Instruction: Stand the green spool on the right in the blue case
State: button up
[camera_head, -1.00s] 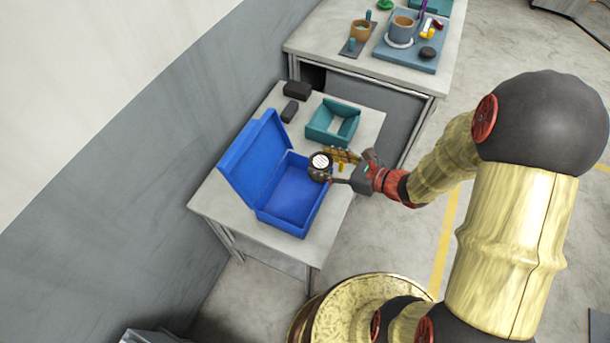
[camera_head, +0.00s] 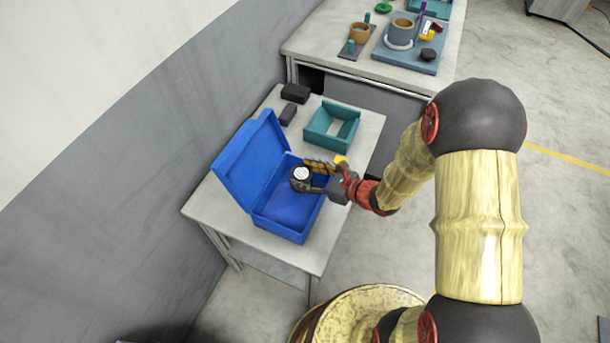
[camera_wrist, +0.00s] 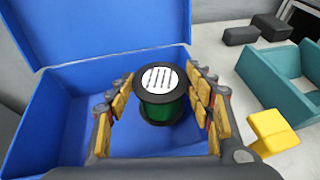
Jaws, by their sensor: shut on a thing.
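The green spool (camera_wrist: 163,109) has black flanges and a white striped disc on its top. It is upright between the fingers of my gripper (camera_wrist: 160,112) in the wrist view. The case also fills much of the wrist view (camera_wrist: 50,115).
A teal tray (camera_head: 320,140) stands behind the case, with a yellow block (camera_wrist: 273,130) near it. Two dark blocks (camera_head: 295,93) lie at the table's back. Another table (camera_head: 310,45) beyond holds several items.

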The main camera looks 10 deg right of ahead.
jog(key=shift+f+b, duration=0.4)
jog(key=shift+f, duration=0.15)
jog(key=o, duration=1.1)
jog(key=shift+c, duration=0.2)
